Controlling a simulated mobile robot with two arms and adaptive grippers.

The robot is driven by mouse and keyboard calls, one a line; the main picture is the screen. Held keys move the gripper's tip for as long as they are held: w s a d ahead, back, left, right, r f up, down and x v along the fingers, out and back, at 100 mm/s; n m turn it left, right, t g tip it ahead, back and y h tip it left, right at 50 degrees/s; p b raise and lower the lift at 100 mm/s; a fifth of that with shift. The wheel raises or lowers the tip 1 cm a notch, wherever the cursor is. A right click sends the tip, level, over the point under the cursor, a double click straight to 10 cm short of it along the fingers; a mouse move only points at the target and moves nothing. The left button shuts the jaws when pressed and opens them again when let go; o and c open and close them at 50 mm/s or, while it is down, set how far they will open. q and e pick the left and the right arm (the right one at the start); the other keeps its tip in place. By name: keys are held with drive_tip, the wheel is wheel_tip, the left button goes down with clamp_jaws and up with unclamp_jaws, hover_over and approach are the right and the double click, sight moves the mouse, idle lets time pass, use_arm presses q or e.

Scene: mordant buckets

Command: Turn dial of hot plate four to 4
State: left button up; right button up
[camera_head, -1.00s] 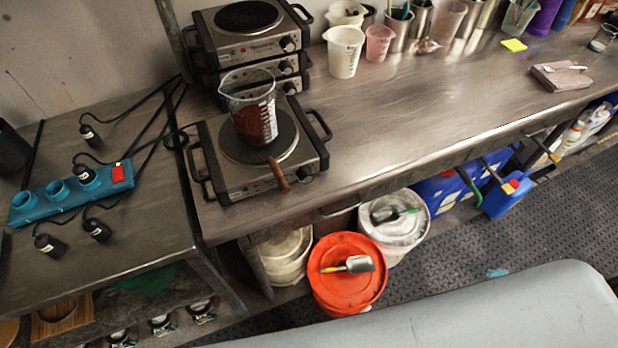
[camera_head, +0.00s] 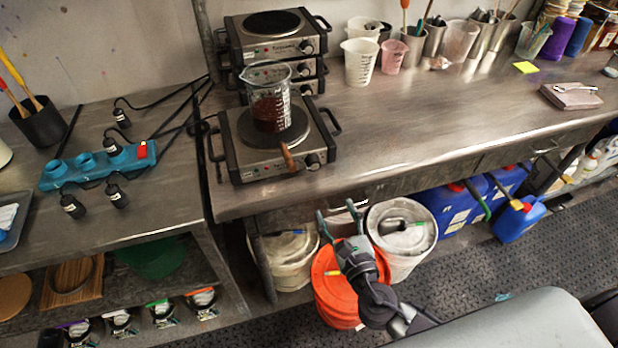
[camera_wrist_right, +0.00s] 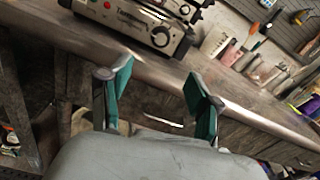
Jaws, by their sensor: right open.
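The front hot plate (camera_head: 240,168) stands alone on the metal counter, with a glass beaker of dark red contents (camera_head: 270,108) on its burner. Its dial (camera_head: 313,161) is on the right of its front panel, and a dial also shows in the right wrist view (camera_wrist_right: 160,37). The dial's setting is too small to read. My right gripper (camera_head: 337,218) is open and empty, in front of and below the counter edge, apart from the dial. Its teal-padded fingers (camera_wrist_right: 160,85) point towards the counter. My left gripper is not in view.
More hot plates (camera_head: 272,45) are stacked behind. A wooden handle (camera_head: 287,157) sticks out over the front panel, left of the dial. Below the counter stand an orange-lidded bucket (camera_head: 335,300) and a white bucket (camera_head: 418,232).

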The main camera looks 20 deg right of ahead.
sight(315, 166)
drive_tip(key=w, duration=0.4)
drive_tip(key=w+p, duration=0.1)
drive_tip(key=w, duration=0.3)
drive_tip(key=w+p, duration=0.1)
drive_tip(key=w, duration=0.3)
drive_tip(key=shift+w+a+r, duration=0.25)
drive_tip(key=shift+a+r, duration=0.05)
drive_tip(key=shift+r, duration=0.1)
drive_tip(key=shift+w, duration=0.75)
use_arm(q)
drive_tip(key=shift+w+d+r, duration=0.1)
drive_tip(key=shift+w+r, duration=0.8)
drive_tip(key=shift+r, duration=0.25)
use_arm(e)
drive_tip(key=c, duration=1.1)
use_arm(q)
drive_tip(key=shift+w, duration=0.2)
use_arm(e)
drive_tip(key=shift+c, duration=0.2)
